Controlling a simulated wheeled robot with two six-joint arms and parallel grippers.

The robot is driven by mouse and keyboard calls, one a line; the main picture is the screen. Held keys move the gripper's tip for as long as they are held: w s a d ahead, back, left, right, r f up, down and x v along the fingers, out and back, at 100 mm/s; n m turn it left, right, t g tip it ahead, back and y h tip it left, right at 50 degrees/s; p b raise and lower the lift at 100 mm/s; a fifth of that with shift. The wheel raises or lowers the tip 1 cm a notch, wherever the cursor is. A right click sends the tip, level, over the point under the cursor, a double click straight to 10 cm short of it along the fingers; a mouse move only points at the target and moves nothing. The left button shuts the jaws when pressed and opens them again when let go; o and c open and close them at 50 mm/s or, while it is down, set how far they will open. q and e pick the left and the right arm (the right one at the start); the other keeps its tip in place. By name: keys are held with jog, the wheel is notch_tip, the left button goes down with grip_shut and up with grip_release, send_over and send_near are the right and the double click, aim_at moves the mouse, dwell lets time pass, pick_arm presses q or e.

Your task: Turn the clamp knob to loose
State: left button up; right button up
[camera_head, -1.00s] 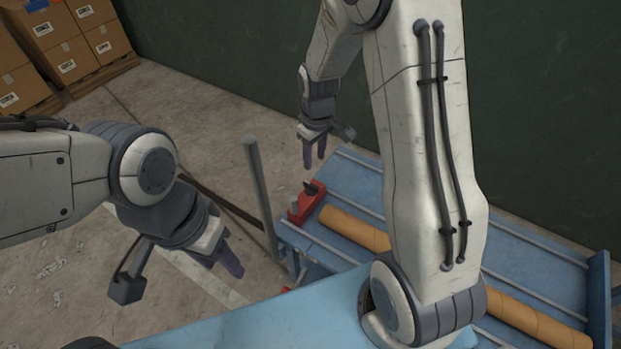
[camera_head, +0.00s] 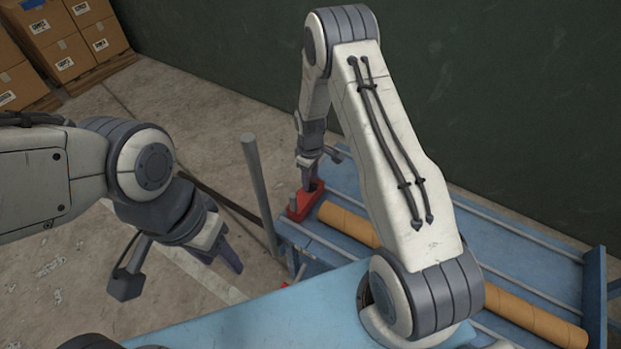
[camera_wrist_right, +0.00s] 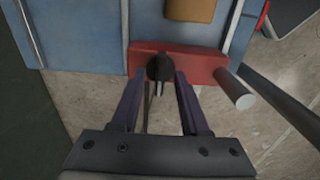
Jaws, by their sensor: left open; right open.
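The red clamp (camera_head: 303,204) sits at the left end of the blue table, and it also shows in the right wrist view (camera_wrist_right: 203,68). Its dark round knob (camera_wrist_right: 160,67) is on top, in the right wrist view. My right gripper (camera_wrist_right: 160,75) is open, with one finger on each side of the knob; whether the fingers touch it I cannot tell. In the head view my right gripper (camera_head: 311,185) is right above the clamp and hides the knob. My left gripper (camera_head: 236,262) is open and empty, at the left over the floor, well apart from the clamp.
Stacked boxes (camera_head: 60,50) stand at the back left. A dark green wall is behind.

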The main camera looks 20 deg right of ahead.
jog(key=shift+f, duration=0.3)
grip_shut()
